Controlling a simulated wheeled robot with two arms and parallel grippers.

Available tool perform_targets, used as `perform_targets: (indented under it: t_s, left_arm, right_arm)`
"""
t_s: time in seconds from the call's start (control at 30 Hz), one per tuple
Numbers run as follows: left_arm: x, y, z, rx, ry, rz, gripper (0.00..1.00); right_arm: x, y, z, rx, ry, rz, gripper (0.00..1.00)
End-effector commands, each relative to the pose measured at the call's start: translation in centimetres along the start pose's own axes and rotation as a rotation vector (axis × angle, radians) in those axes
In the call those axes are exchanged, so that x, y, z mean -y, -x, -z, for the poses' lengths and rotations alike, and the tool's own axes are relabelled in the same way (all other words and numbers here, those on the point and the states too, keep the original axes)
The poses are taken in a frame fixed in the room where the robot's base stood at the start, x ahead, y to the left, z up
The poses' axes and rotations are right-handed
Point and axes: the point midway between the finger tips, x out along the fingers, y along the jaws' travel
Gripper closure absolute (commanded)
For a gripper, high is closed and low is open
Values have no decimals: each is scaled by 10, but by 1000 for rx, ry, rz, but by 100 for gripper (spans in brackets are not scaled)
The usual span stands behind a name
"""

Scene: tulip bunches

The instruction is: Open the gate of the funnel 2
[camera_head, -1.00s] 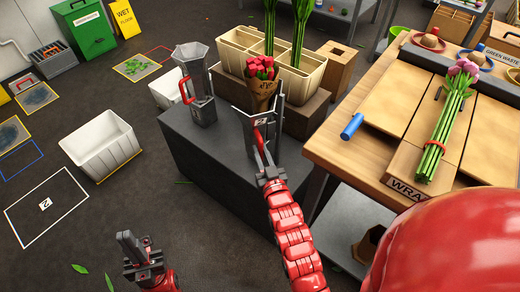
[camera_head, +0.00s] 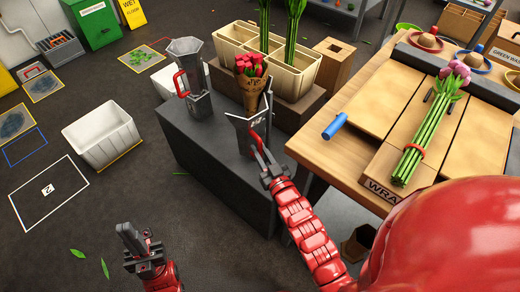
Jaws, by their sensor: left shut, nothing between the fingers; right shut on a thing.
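Funnel 2 (camera_head: 241,130), grey metal with a "2" on its front, stands at the right end of the dark grey bench (camera_head: 215,165). A bunch of red tulips (camera_head: 251,68) in brown paper (camera_head: 251,92) stands in its top. My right gripper (camera_head: 262,156) is at the funnel's front, shut on its red gate handle (camera_head: 257,138). The fingers partly hide the handle, and I cannot tell how far the gate is open. My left gripper (camera_head: 129,240) is shut and empty, low at the left, away from the funnel.
Another grey funnel (camera_head: 194,84) with a red handle stands further left on the bench. A cream planter (camera_head: 285,76) with green stems is behind. A wooden table (camera_head: 340,165) with a pink tulip bunch (camera_head: 432,130) is close on the right. A white crate (camera_head: 100,140) sits on the floor.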

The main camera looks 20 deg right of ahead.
Motion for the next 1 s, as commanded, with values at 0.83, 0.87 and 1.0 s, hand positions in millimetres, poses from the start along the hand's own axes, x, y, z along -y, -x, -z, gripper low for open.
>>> perform_targets:
  t_s: [0.83, 0.87, 1.0]
  left_arm:
    - [0, -1, 0, 0, 0, 0, 100]
    - [0, -1, 0, 0, 0, 0, 100]
    - [0, -8, 2, 0, 0, 0, 100]
  right_arm:
    - [0, 0, 2, -3, 1, -1, 50]
    - [0, 1, 2, -2, 1, -1, 50]
    - [0, 14, 3, -2, 1, -1, 50]
